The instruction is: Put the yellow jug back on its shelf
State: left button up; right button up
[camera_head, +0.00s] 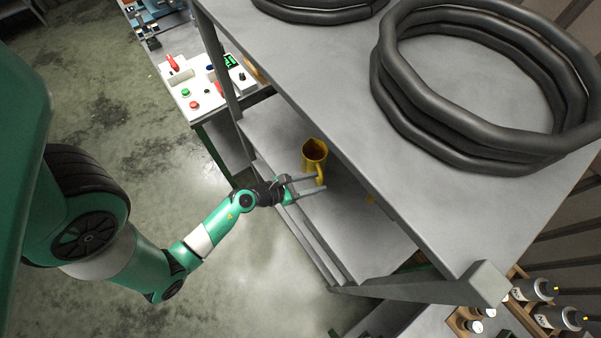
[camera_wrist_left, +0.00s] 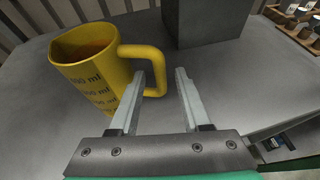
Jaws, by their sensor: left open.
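The yellow jug (camera_head: 313,151) stands upright on a grey shelf (camera_head: 345,215) below the top board, in the head view. In the left wrist view the jug (camera_wrist_left: 88,72) is at the upper left, with ml marks on its side and its handle (camera_wrist_left: 155,55) toward the right. My left gripper (camera_head: 320,182) is open at the jug's handle. In the left wrist view the left finger of the gripper (camera_wrist_left: 160,85) is close to the handle's lower end; the right finger is clear of it. I cannot tell whether they touch. My right gripper is not in view.
Thick black hose coils (camera_head: 470,85) lie on the top board (camera_head: 330,65) above the jug. A grey post (camera_wrist_left: 205,22) stands behind the handle in the wrist view. A control panel (camera_head: 207,82) is at upper left.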

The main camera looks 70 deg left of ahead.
pick_arm(q)
jog(key=v, duration=0.5)
jog(key=shift+s+r, duration=0.1)
jog(key=shift+s, duration=0.25)
jog(key=shift+s+d+r, duration=0.2)
jog(key=shift+s+r, duration=0.05)
jog(key=shift+s, duration=0.15)
